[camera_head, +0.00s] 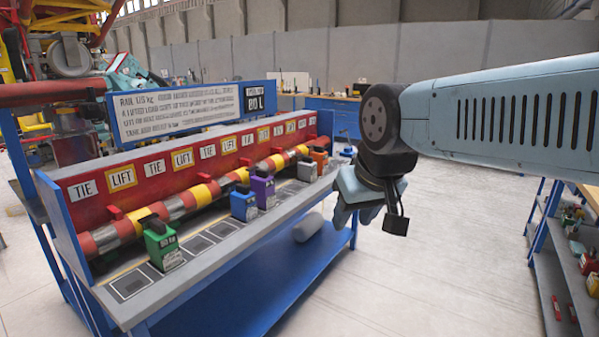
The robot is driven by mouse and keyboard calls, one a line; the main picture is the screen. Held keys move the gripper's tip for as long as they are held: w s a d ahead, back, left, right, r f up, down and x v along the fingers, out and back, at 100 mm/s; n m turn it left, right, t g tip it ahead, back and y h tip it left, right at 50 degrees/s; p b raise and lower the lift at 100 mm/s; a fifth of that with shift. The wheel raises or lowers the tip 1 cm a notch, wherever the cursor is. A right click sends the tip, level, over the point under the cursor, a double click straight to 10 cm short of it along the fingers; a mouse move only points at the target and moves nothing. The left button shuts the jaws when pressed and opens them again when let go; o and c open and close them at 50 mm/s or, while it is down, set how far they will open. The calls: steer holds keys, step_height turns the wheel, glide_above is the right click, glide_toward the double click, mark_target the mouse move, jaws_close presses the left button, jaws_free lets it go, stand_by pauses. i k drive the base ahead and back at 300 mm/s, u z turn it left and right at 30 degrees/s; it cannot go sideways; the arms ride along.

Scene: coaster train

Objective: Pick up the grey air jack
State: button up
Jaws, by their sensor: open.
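A small grey block with a dark top, which looks like the grey air jack (307,171), stands on the bench's front ledge towards its right end. It is just left of and in front of an orange one (320,158). My gripper (358,212) is open, with pale blue fingers pointing down. In the picture it hangs to the right of the grey jack, beyond the bench's right end, and is apart from it. Nothing shows between the fingers, though their far side is hidden.
Green (161,244), blue (244,204) and purple (263,189) jacks stand along the same ledge (130,308). A striped red and yellow rail (175,207) runs behind them. A pale cylinder (308,227) lies below the ledge. Another shelf unit (545,262) stands at right; the floor between is clear.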

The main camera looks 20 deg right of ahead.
mark_target(306, 171)
steer(key=u, duration=0.1)
steer(key=k, duration=0.45)
steer(key=z, duration=0.85)
steer(key=i, duration=1.05)
steer(key=z, duration=0.7)
steer(key=i, duration=1.05)
steer(key=u, duration=0.35)
steer(key=i, duration=1.05)
steer(key=u, duration=0.9)
steer(key=i, duration=0.45)
steer(key=u, duration=0.25)
steer(key=k, duration=0.45)
steer(key=u, duration=0.05)
